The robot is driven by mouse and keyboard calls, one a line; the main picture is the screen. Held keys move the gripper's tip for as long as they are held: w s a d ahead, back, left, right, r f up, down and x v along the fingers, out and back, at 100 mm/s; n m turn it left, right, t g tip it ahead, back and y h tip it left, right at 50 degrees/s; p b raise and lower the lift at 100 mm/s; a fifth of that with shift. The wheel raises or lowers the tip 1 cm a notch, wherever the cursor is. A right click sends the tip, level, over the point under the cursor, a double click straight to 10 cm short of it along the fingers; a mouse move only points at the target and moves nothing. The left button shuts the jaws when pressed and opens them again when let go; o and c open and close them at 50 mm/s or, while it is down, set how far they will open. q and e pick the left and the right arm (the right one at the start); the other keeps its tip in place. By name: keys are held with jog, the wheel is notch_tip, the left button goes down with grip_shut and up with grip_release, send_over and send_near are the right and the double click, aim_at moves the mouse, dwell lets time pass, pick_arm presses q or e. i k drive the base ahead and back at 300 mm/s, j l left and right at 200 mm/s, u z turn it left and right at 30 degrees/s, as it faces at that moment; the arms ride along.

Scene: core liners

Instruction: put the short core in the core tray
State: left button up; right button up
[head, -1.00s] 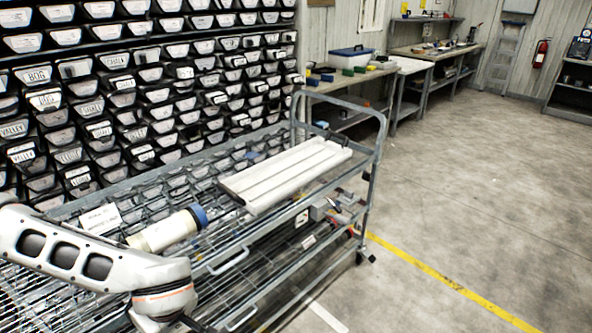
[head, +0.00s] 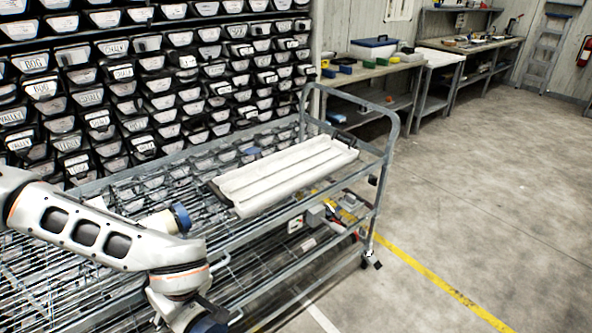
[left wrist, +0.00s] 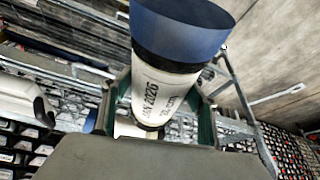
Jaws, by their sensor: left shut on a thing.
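My left gripper (left wrist: 157,112) is shut on a white core with a blue end cap (left wrist: 160,75) in the left wrist view. Dark printing shows on its side, and a green-edged finger is on each side of it. In the head view my left arm hides the gripper; a dark blue piece (head: 209,325) shows at the bottom edge. Another cream core with a blue cap (head: 181,216) lies on the cart, mostly behind my arm. The pale grooved core tray (head: 288,172) lies on the cart top to its right, with its channels looking empty. My right gripper is out of view.
The wire-mesh cart (head: 386,158) has a raised handle at its right end and a lower shelf with small items. A wall of labelled bins (head: 120,72) stands behind it. Benches (head: 375,70) stand at the back. The floor at right is clear.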

aim_at(258, 187)
jog(key=i+l, duration=0.2)
jog(key=l, duration=0.15)
jog(key=i+l+u, duration=0.1)
jog(key=l, duration=0.25)
jog(key=i+l, duration=0.25)
jog(key=l, duration=0.15)
jog(key=i+u, duration=0.05)
